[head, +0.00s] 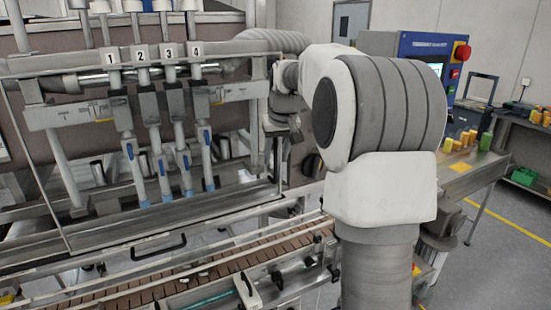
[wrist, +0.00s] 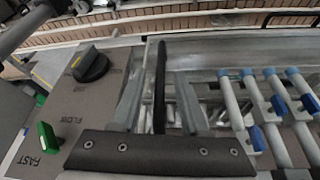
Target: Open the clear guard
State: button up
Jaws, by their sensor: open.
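The clear guard (head: 68,222) is a see-through panel with a thin pale frame, standing down in front of the filling nozzles. A black bar handle (head: 160,247) shows along its lower edge in the head view. My gripper (head: 281,158) is at the guard's right end, pointing down, well apart from that handle. In the wrist view my gripper (wrist: 159,110) has its two grey fingers spread. A dark narrow bar (wrist: 161,75) shows between them; I cannot tell whether it belongs to the guard or whether the fingers touch it. My arm hides part of the machine's right side.
Numbered nozzles (head: 165,155) hang behind the guard. A slatted conveyor (head: 190,275) runs in front. A black flow knob (wrist: 90,65) and green switch (wrist: 48,137) are close to my gripper. A blue control box (head: 425,50) stands at the back right; open floor lies at right.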

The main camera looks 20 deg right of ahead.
jog(key=shift+x, duration=0.9)
jog(key=shift+c, duration=0.3)
grip_shut()
dwell(0.6)
